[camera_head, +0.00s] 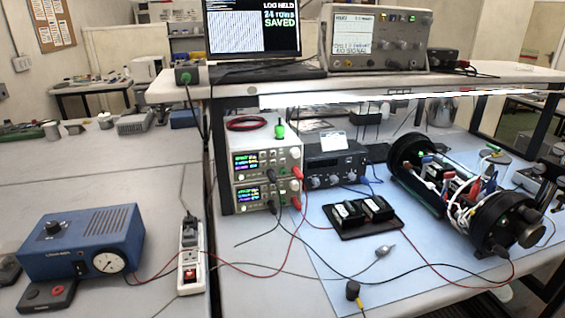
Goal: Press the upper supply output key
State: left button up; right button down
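Two white bench power supplies are stacked on the blue mat at the middle of the head view. The upper supply (272,157) has a lit display with coloured figures, small keys, and knobs at its right. Its output key is too small to pick out. The lower supply (268,192) also has a lit display. Red and black leads plug into the fronts of both supplies. Neither of my grippers is in view, and nothing blocks the front of the upper supply apart from the leads.
A dark instrument (333,163) stands right of the supplies. A black two-part block (362,213) and loose cables lie in front. An opened cylinder (468,195) with wiring is at right. A blue box with a gauge (82,243) and a power strip (191,258) are left. A shelf (370,84) overhangs.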

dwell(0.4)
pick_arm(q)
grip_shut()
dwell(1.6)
